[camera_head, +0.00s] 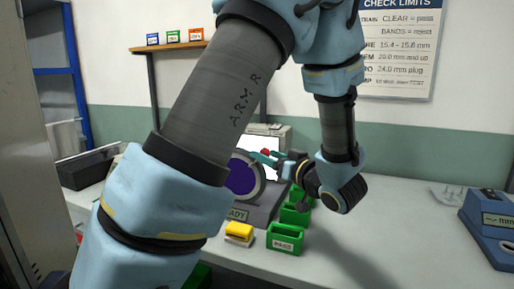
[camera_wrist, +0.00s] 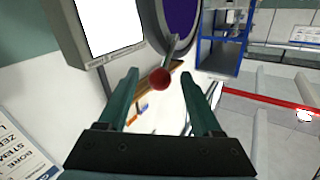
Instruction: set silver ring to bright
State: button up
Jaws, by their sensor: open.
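A silver ring (camera_head: 262,181) surrounds a purple disc (camera_head: 242,176) on a grey machine, partly hidden behind my arm in the head view. The ring (camera_wrist: 154,27) and purple disc (camera_wrist: 183,14) also show at the top of the wrist view. A short lever with a red ball knob (camera_wrist: 159,79) stands out from the ring. My gripper (camera_wrist: 160,74) is open, its teal fingertips on either side of the red knob, with gaps showing. In the head view my gripper (camera_head: 264,158) is beside the machine, near the red knob (camera_head: 265,152).
A white screen (camera_head: 262,143) stands behind the machine. A READY label (camera_head: 237,214) is on its front. A yellow block (camera_head: 239,231) and green boxes (camera_head: 286,238) stand in front and to the right. The bench (camera_head: 400,225) is clear further right, up to a blue device (camera_head: 488,225).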

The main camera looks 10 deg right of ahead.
jog(key=p+x, duration=0.1)
jog(key=x, duration=0.3)
jog(key=shift+w+a, duration=0.15)
jog(key=shift+w, duration=0.25)
grip_shut()
dwell(1.1)
